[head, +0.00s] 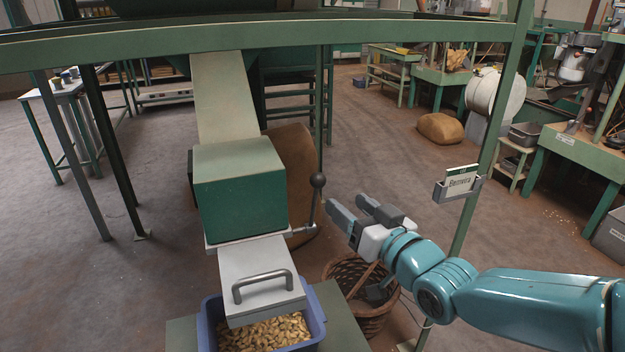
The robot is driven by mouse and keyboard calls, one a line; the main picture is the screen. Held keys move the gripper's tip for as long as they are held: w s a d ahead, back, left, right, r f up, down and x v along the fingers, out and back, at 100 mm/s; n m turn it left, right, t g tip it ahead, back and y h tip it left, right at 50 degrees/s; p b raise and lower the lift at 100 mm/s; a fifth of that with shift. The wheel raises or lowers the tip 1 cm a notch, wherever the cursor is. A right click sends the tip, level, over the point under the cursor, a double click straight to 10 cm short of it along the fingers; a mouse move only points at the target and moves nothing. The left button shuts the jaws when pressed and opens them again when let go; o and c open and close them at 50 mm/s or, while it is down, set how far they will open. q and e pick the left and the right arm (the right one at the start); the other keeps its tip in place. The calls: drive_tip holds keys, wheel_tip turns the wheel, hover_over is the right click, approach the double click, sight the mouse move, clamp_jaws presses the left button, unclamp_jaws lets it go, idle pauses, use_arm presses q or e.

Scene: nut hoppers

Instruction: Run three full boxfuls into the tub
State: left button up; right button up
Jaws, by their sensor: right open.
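A green measuring box (238,195) hangs under a pale chute (222,98). Below it a grey metal plate with a bar handle (265,287) slopes over the blue tub (317,317). Shelled-looking nuts (265,333) lie in the tub; the plate hides its back part. A lever with a dark ball knob (318,181) stands upright at the box's right side. My right gripper (350,205) is open and empty, just right of the lever and apart from it. My left gripper is out of view. The inside of the box is hidden.
A wicker basket (340,272) stands on the floor below my right gripper. A brown sack (293,165) is behind the box. A green frame post (490,150) with a label card (461,179) rises at right. A green crossbeam (270,30) runs above.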

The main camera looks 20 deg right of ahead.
sight(319, 182)
drive_tip(key=p+x, duration=0.1)
drive_tip(key=x, duration=1.2)
drive_tip(key=shift+s+a, duration=0.1)
drive_tip(key=shift+a, duration=0.05)
clamp_jaws()
